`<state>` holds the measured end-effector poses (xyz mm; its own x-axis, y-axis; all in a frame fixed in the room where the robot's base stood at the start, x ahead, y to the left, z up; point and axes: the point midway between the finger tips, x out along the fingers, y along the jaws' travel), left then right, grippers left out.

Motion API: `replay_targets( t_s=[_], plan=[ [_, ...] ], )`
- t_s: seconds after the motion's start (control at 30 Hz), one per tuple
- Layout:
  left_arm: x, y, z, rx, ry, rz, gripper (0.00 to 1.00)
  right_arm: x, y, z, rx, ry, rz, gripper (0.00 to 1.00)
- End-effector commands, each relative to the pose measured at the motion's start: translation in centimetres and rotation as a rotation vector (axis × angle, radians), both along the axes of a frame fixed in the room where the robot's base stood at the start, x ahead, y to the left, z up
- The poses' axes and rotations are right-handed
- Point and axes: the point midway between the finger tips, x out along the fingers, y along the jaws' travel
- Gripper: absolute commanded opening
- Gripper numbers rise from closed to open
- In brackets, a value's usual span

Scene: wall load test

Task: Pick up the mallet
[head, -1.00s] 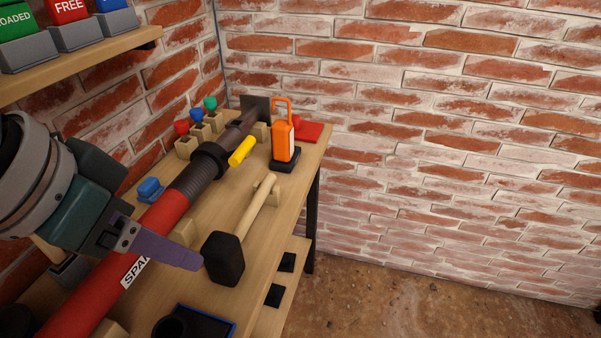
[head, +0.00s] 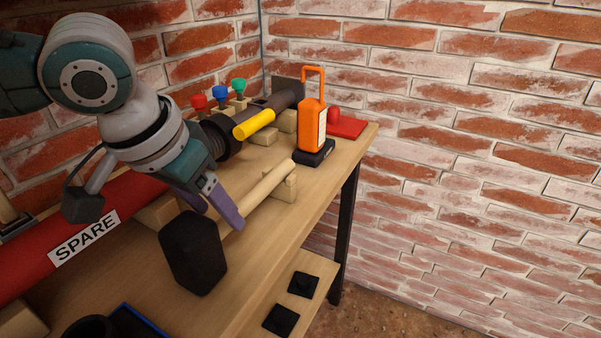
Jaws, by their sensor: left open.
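The mallet has a black head (head: 194,254) and a pale wooden handle (head: 258,192). It lies on the wooden bench, with the far end of the handle resting on a small wooden block (head: 288,187). My left gripper (head: 222,212) reaches down from the left, with purple fingers beside the handle just behind the head. The fingers are open; the head hides part of them, so I cannot tell whether they straddle or touch the handle. My right gripper is not in view.
A red tube marked SPARE (head: 90,240) runs along the bench's left side. A yellow cylinder (head: 254,124), an orange bottle-shaped object (head: 313,112) on a black base and a red pad (head: 345,127) stand farther back. Brick walls bound the left and back. A lower shelf holds black squares (head: 303,284).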

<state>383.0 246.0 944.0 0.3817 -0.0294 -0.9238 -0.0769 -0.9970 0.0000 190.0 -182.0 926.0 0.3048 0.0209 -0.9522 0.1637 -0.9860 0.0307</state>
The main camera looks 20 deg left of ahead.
Motion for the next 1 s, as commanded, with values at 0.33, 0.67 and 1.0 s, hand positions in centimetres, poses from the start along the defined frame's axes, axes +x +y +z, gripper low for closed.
replay_targets(
  t_s=[0.33, 0.67, 1.0],
  plan=[
    [1.4, -0.1, -4.1, -0.001, -0.001, -0.001, 0.65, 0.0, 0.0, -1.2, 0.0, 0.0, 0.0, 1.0],
    [1.4, -0.1, -4.0, 0.0, 0.0, -0.002, 0.49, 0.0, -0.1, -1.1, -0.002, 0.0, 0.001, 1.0],
    [1.4, -0.1, -4.0, 0.0, 0.0, -0.001, 0.11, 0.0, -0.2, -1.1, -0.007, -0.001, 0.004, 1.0]
  ],
)
